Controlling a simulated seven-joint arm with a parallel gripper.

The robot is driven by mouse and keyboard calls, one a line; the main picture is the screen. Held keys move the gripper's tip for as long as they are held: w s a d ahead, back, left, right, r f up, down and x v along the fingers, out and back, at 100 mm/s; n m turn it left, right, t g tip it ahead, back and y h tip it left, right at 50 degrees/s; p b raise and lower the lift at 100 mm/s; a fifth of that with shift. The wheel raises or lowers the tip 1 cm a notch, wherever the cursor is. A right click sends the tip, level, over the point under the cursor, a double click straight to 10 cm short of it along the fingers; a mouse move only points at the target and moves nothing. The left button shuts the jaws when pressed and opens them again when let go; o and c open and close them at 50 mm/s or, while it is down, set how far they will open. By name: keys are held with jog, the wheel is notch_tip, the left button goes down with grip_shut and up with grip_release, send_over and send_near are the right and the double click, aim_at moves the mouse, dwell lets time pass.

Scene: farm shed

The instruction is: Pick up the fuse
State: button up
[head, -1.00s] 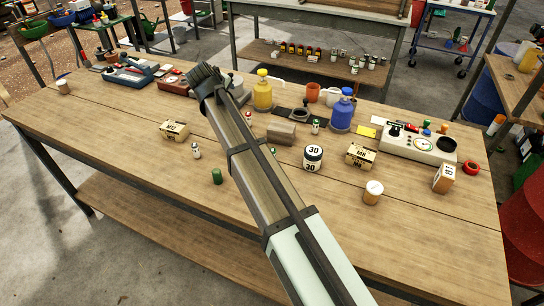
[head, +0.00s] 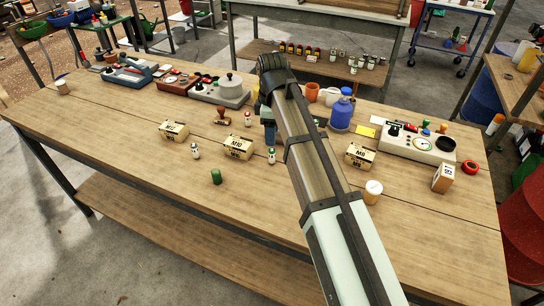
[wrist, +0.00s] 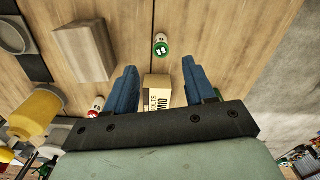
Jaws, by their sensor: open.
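Several small white cylinders with coloured ends, which look like fuses, stand apart on the workbench (head: 110,165). In the wrist view a green-ended fuse (wrist: 161,45) shows upright beyond the gap between my fingertips, and a red-ended one (wrist: 97,107) is at left. My gripper (wrist: 158,67) is open with blue fingers, and nothing is held. In the head view the arm partly hides it.
A green cylinder (head: 216,176), boxes (head: 173,131), a blue bottle (head: 342,112) and a meter unit (head: 418,142) stand on the bench. The front left is clear.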

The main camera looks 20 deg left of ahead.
aim_at(272, 150)
jog(key=shift+s+f, duration=0.1)
jog(key=shift+f, duration=4.75)
jog(key=shift+c, duration=0.5)
grip_shut()
